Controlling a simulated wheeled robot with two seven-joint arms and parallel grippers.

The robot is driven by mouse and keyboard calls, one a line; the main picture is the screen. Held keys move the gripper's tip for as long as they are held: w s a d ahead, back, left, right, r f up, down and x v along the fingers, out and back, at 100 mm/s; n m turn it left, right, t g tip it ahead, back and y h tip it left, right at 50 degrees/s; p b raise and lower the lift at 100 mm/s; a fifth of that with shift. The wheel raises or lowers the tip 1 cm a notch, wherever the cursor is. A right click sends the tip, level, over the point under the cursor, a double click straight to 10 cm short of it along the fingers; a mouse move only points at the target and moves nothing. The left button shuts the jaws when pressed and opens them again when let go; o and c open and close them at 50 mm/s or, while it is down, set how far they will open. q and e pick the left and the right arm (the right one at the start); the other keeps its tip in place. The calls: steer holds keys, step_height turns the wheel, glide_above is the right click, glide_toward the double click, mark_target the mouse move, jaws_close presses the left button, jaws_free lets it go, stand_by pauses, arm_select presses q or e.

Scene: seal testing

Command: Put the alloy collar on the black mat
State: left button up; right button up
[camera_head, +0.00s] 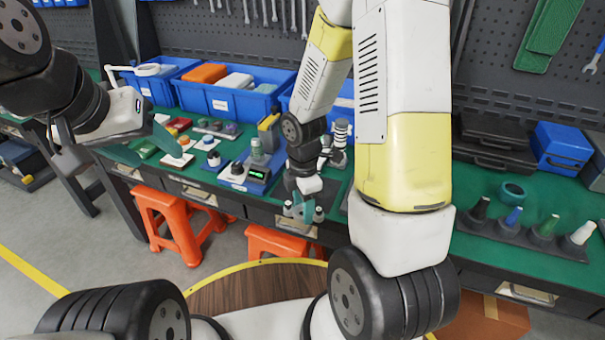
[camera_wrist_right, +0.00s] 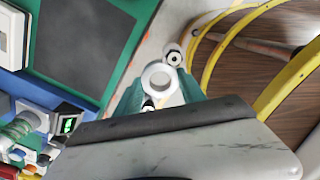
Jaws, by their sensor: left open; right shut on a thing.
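The alloy collar (camera_wrist_right: 159,79) is a pale grey ring in the right wrist view, held between the teal fingertips of my right gripper (camera_wrist_right: 157,88). In the head view my right gripper (camera_head: 303,207) hangs at the bench's front edge, and I cannot make out the collar clearly there. The black mat (camera_wrist_right: 82,38) is a dark rectangle on the green bench top, to the upper left of the collar in the right wrist view. The collar is apart from it. My left gripper (camera_head: 125,155) is open and empty at the left.
A device with a green display (camera_head: 258,165) stands left of my right gripper. Blue bins (camera_head: 235,100) line the back. A rack of coloured cones (camera_head: 530,235) and a teal ring (camera_head: 512,191) are at the right. Orange stools (camera_head: 172,215) stand before the bench.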

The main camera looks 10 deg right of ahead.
steer(key=w+d, duration=0.1)
steer(key=w, duration=0.3)
steer(key=w+d+f, duration=0.1)
steer(key=w, duration=0.4)
steer(key=w+d, duration=0.1)
steer(key=w, duration=0.3)
steer(key=shift+w+d+f, duration=0.2)
steer(key=shift+w+d, duration=0.05)
steer(key=shift+w, duration=0.1)
steer(key=shift+f, duration=1.7)
steer(key=shift+f, duration=0.1)
steer(key=o, duration=1.3)
steer(key=shift+o, duration=0.2)
